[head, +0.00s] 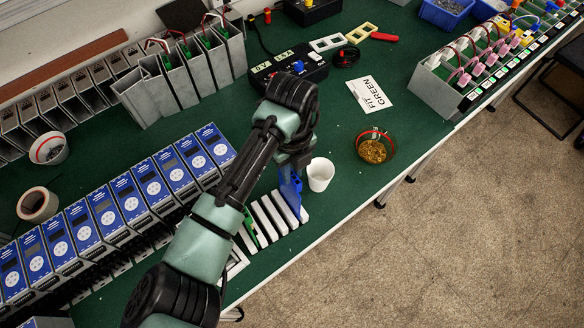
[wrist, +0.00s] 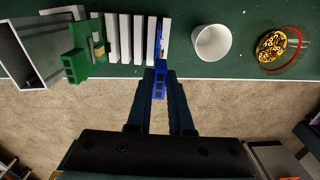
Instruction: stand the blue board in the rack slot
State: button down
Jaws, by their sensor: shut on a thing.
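The blue board (head: 289,189) is upright below my gripper (head: 296,158), which is shut on its upper part. In the wrist view the blue board (wrist: 160,82) shows between the two fingers of my gripper (wrist: 161,92). The white rack (head: 273,216) has several parallel ribs and also shows in the wrist view (wrist: 125,40). The board's lower end is at the rack's cup-side end, beside the last rib. I cannot tell whether it sits in a slot or just above it. A green board (wrist: 79,64) stands at the rack's other end.
A white cup (head: 320,175) stands close to the rack and the blue board. A dish of brass-coloured parts (head: 373,150) is to its right. A row of blue-fronted units (head: 131,196) lines the left. The table's front edge is close to the rack.

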jog(key=shift+f+b, duration=0.65)
jog(key=shift+f, duration=0.35)
jog(key=c, duration=0.7)
grip_release()
jog(key=shift+c, duration=0.2)
jog(key=shift+r, duration=0.1)
notch_tip(320, 180, up, 13)
jog(key=b, duration=0.2)
